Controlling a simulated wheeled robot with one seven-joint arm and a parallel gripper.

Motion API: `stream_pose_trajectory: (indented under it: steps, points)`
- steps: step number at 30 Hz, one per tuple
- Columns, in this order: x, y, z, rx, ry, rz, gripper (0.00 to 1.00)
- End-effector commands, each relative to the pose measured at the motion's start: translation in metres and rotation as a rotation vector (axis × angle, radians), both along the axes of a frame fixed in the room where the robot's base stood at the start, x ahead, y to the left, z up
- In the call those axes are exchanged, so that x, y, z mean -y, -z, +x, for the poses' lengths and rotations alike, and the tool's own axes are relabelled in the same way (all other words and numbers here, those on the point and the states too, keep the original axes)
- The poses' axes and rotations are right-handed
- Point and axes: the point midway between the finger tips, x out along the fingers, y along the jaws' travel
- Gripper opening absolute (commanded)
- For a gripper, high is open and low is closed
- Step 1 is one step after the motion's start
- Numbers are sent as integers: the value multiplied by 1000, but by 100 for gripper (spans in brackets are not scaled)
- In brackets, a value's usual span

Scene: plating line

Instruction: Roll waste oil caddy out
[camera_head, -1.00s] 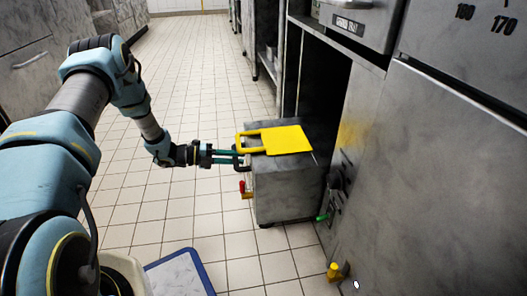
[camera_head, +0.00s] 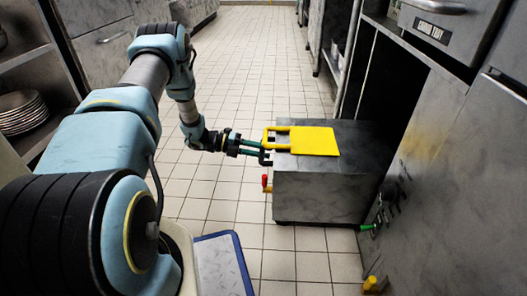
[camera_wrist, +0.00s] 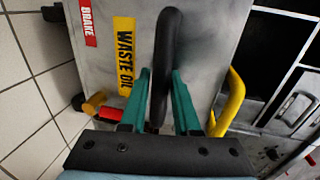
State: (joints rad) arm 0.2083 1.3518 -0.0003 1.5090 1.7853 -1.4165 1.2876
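The waste oil caddy (camera_head: 318,195) is a grey metal box with a yellow plate (camera_head: 316,142) on top. It stands on the tiled floor, its front out of a dark under-counter opening (camera_head: 392,95). The wrist view shows its front with a yellow "WASTE OIL" label (camera_wrist: 124,52), a red "BRAKE" label (camera_wrist: 88,22) and a black handle (camera_wrist: 166,45). My gripper (camera_head: 261,152) is at the caddy's front. Its teal fingers (camera_wrist: 162,82) lie close against both sides of the handle and appear shut on it. The caddy's rear is hidden.
A red-and-yellow lever (camera_head: 266,183) sticks out of the caddy's front. A green-tipped valve (camera_head: 368,227) and a yellow cap (camera_head: 371,284) are by the cabinet at right. A blue-edged tray (camera_head: 222,265) is near my base. The tiled aisle (camera_head: 255,60) is clear.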

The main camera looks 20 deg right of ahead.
Motion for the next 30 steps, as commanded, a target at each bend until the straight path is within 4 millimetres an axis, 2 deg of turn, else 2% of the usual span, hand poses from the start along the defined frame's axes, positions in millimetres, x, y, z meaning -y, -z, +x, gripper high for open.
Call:
stream_pose_trajectory:
  steps: [1, 6, 16, 20, 30]
  points:
    - [0, 0, 0, 0, 0, 0, 37]
    - [0, 0, 0, 0, 0, 0, 54]
    - [-5, -2, 2, 0, -2, 0, 54]
    - [-22, -8, 9, 1, -2, 1, 54]
    - [-80, -20, 32, 2, -2, 0, 54]
